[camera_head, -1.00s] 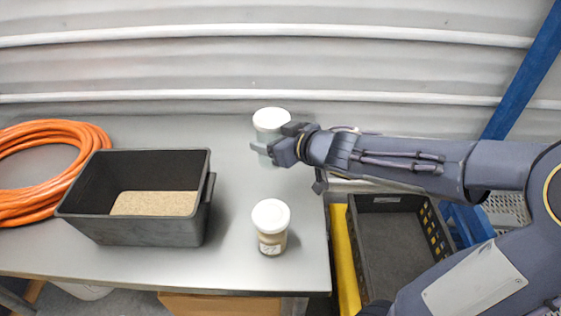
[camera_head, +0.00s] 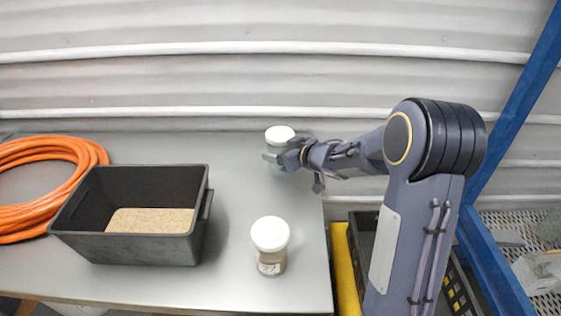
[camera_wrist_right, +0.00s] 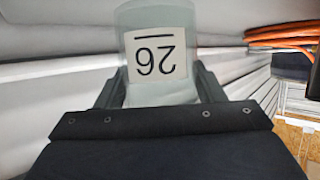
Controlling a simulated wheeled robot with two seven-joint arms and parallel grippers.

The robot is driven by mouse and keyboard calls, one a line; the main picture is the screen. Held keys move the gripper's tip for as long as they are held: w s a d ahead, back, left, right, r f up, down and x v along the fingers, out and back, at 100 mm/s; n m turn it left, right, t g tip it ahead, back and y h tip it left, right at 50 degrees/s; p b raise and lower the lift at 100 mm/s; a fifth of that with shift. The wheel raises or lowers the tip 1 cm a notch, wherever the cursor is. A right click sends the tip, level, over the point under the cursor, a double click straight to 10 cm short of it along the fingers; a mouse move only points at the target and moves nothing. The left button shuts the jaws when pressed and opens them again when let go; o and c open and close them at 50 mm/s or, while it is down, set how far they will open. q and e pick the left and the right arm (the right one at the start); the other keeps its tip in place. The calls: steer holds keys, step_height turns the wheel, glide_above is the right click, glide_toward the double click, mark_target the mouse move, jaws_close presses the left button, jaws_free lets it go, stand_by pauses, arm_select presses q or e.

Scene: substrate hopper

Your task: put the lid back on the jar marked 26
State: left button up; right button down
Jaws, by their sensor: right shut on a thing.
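The jar marked 26 (camera_wrist_right: 160,60) shows in the right wrist view, its label upside down there. My right gripper (camera_wrist_right: 158,88) is shut on it, with a finger on each side of its body. In the head view a jar with a white top (camera_head: 280,134) is at the back of the table, with my right gripper (camera_head: 281,158) around its body below the top. A second jar with a white lid (camera_head: 270,233) stands upright near the front right of the table. Its label is too small to read. My left gripper is out of view.
A black bin (camera_head: 130,248) with tan granular stuff (camera_head: 150,220) stands at the left of the table. An orange hose coil (camera_head: 50,150) lies behind it. A dark crate (camera_head: 365,225) is right of the table. The middle of the table (camera_head: 240,190) is bare.

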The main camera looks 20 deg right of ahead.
steer(key=shift+w+d+f, duration=0.1)
steer(key=shift+w+f, duration=0.05)
steer(key=shift+f, duration=0.1)
steer(key=shift+w+f+b, duration=0.1)
steer(key=shift+f+b, duration=0.35)
steer(key=shift+f, duration=1.05)
steer(key=shift+f, duration=0.15)
steer(key=shift+c, duration=1.8)
jaws_free()
steer(key=shift+r, duration=0.2)
steer(key=p+v, duration=0.1)
steer(key=v, duration=1.1)
